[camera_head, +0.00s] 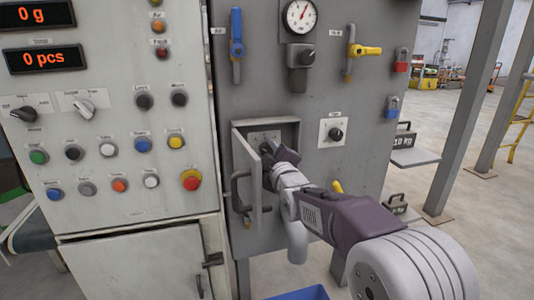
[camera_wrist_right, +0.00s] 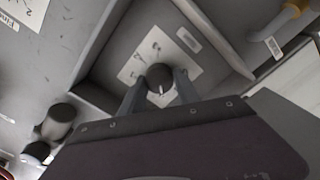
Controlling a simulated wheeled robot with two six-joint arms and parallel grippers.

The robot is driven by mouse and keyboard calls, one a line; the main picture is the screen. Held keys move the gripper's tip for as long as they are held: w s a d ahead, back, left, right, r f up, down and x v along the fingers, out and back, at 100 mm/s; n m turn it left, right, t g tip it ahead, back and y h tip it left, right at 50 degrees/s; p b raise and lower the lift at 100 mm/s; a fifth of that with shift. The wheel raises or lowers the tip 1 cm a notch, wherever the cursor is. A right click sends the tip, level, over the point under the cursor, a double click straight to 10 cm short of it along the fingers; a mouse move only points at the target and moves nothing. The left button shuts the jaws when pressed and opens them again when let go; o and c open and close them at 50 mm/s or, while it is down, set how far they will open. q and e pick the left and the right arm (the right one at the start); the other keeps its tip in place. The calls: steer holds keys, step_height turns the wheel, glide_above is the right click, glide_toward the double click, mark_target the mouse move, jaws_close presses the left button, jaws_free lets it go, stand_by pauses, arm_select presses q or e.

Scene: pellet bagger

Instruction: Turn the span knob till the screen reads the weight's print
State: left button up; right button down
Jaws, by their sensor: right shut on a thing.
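My right gripper (camera_head: 272,156) reaches into a small open recess in the grey panel. In the right wrist view its two fingers (camera_wrist_right: 160,88) are shut on a dark round knob (camera_wrist_right: 159,74) with a pale pointer mark, on a white plate with small marks. In the head view the gripper mostly hides this knob. A dark weight (camera_head: 404,140) printed 10 KG is at the right, by a grey platform (camera_head: 414,157). My left gripper is out of view.
The recess door (camera_head: 246,180) stands open to the left of my wrist. Another black knob (camera_head: 336,134) is right of the recess. A red emergency button (camera_head: 191,180) and several buttons fill the left panel. A yellow valve handle (camera_head: 366,50) and padlocks are up right.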

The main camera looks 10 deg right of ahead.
stand_by(0.4)
steer(key=c, duration=0.9)
jaws_free()
steer(key=s+p, duration=0.1)
steer(key=s, duration=0.8)
steer(key=shift+d, duration=0.15)
steer(key=shift+f, duration=0.15)
